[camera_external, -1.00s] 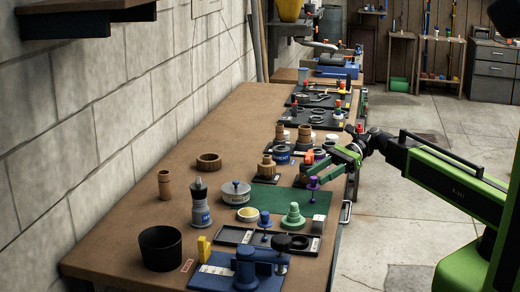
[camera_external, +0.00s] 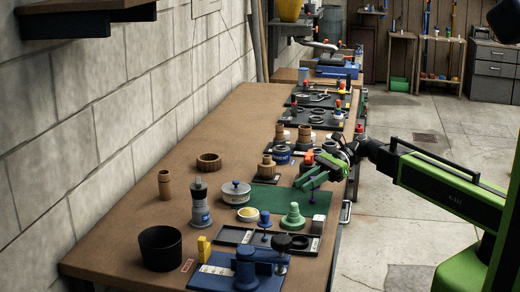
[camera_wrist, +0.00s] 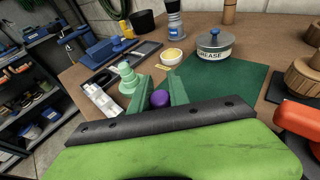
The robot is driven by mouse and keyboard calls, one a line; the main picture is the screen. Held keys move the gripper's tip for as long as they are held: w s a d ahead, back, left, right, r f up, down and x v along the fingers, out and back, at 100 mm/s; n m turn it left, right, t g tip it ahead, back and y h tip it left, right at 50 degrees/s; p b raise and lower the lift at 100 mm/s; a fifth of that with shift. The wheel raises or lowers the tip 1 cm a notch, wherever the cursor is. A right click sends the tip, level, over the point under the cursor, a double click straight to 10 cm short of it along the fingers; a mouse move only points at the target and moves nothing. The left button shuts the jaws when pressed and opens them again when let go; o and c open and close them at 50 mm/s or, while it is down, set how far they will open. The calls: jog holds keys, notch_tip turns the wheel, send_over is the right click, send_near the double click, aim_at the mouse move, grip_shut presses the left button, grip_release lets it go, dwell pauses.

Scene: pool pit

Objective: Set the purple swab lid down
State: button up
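The purple swab lid shows in the wrist view as a round purple knob (camera_wrist: 160,98) between my two green fingers. In the external view, its purple lower part (camera_external: 312,197) shows just below my fingers, over the green mat (camera_external: 275,199); my fingers hide its top. My gripper (camera_external: 300,183) reaches in from the right, low over the mat's right part. The fingers flank the knob closely on both sides. I cannot tell whether they press on it, nor whether the lid's base touches the mat.
A pale green stepped piece (camera_external: 293,216) stands close by, near the mat's front edge. A grease tin (camera_external: 236,193) and a yellow-topped dish (camera_external: 248,214) are farther left. A black tray (camera_external: 233,236) lies in front. An orange-red object (camera_wrist: 299,120) is right in the wrist view.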

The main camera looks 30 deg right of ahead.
grip_shut()
